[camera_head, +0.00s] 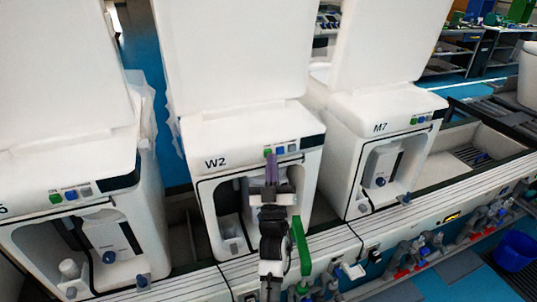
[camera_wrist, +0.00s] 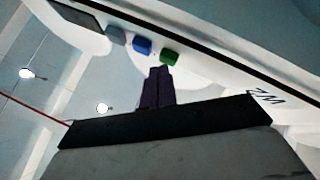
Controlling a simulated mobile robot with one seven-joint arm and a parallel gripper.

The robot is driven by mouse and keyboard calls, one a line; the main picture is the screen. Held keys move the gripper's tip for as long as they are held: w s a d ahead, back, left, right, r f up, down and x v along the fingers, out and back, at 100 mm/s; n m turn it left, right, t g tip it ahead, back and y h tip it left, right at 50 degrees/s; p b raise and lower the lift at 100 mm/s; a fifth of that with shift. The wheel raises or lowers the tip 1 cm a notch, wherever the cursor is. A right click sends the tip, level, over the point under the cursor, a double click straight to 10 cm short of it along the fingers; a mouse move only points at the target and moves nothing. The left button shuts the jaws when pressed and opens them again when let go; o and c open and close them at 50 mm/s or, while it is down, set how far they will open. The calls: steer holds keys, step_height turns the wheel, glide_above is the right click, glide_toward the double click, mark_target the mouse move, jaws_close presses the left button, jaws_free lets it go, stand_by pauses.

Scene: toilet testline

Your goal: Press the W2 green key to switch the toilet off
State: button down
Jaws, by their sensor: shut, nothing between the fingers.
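The white W2 toilet unit (camera_head: 222,135) stands in the middle of the head view, its label left of a row of keys. Its green key (camera_head: 267,152) is the leftmost of the row, beside a blue key (camera_head: 280,150) and a grey key (camera_head: 292,148). My gripper (camera_head: 271,158) is shut and empty, its tips just at the green key. The blue key (camera_wrist: 142,46) is close beside.
The M7 unit (camera_head: 385,107) stands to the right and another unit (camera_head: 75,170) to the left, each with similar keys. A dark display (camera_head: 313,142) is right of W2's keys. A raised white lid (camera_head: 235,50) rises behind the panel.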

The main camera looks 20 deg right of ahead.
steer(key=shift+s, duration=0.5)
steer(key=s+p, duration=0.2)
steer(key=s, duration=0.4)
stand_by(0.6)
